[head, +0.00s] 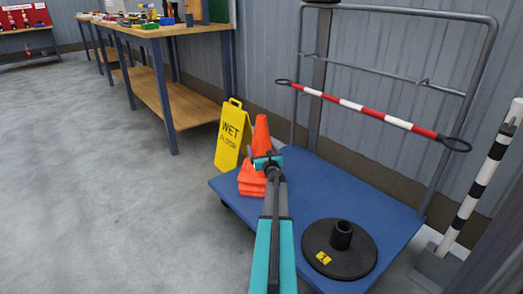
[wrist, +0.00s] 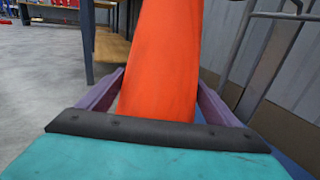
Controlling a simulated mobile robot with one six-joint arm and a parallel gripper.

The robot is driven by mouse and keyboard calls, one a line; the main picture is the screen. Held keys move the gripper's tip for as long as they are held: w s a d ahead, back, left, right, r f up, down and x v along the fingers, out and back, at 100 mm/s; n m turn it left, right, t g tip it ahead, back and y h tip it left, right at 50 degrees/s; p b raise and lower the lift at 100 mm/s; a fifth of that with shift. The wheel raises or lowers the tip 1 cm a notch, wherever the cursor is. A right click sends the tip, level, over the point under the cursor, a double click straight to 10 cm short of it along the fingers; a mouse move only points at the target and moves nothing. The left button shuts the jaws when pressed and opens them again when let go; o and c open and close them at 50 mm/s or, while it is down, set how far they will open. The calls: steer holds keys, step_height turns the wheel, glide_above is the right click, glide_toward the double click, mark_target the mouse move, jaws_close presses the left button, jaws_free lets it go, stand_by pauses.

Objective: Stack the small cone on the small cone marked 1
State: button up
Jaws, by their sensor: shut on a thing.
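An orange cone (head: 262,134) stands upright over the blue platform, with orange base layers (head: 251,184) below it. My gripper (head: 267,160) is at this cone, and my arm covers part of it. In the wrist view the orange cone (wrist: 160,62) fills the space between my purple fingers, which are shut on it. The layers look like stacked cone bases, but I cannot tell where the held cone ends and another begins, or whether they touch. No number 1 mark shows on the orange cones.
The blue platform cart (head: 390,215) carries a black round base (head: 340,262) with a yellow label at front right. A red-white bar (head: 365,111) crosses by the cart's rail. A yellow wet-floor sign (head: 231,138) stands behind left. A wooden workbench (head: 165,90) is beyond; left floor is clear.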

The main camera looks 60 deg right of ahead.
steer(key=shift+f+b, duration=1.2)
steer(key=o, duration=1.8)
steer(key=shift+c, duration=0.2)
steer(key=shift+s+a, duration=0.1)
steer(key=p+v, duration=0.4)
steer(key=v, duration=0.9)
steer(key=shift+s+a, duration=0.2)
steer(key=shift+r, duration=0.1)
